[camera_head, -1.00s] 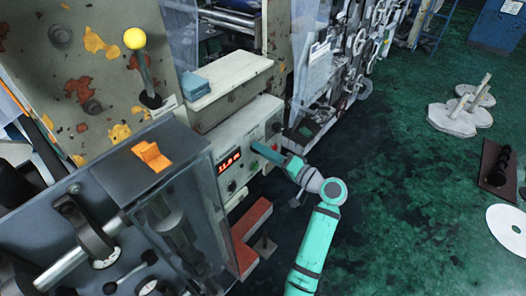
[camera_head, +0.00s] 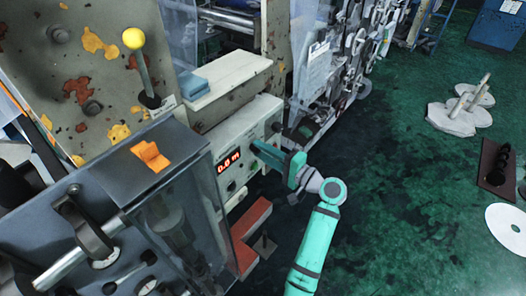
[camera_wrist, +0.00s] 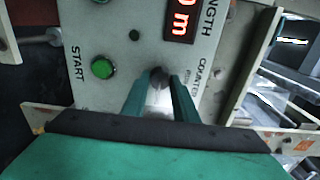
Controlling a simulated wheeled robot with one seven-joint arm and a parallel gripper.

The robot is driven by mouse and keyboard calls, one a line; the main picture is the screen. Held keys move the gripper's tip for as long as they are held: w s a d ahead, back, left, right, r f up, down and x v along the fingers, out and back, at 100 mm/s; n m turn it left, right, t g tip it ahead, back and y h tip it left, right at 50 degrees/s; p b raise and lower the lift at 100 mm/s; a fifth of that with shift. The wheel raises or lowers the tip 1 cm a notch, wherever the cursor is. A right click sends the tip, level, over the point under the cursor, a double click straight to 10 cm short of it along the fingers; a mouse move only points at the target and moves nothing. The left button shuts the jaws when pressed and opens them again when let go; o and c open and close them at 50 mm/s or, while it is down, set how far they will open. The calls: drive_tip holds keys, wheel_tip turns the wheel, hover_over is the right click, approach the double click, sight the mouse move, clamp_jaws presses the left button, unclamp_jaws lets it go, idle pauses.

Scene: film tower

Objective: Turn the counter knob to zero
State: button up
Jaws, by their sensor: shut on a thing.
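The counter knob (camera_wrist: 159,75) is a small dark knob on the light control panel (camera_wrist: 115,35), by the COUNTER lettering in the wrist view. My gripper (camera_wrist: 158,88) is shut on it, one green finger on each side. In the head view my gripper (camera_head: 258,148) reaches the panel front from the right and hides the knob. The red counter display (camera_head: 229,162) appears to read 0.0 m. Part of the display (camera_wrist: 182,20) shows above the knob in the wrist view.
A green START button (camera_wrist: 103,67) lies left of the knob. A yellow-knobbed lever (camera_head: 134,38) rises at upper left. The green floor at right is mostly open.

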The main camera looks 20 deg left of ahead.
drive_tip(key=shift+f, duration=0.1)
drive_tip(key=o, duration=1)
drive_tip(key=v, duration=1.1)
drive_tip(key=shift+a, duration=0.1)
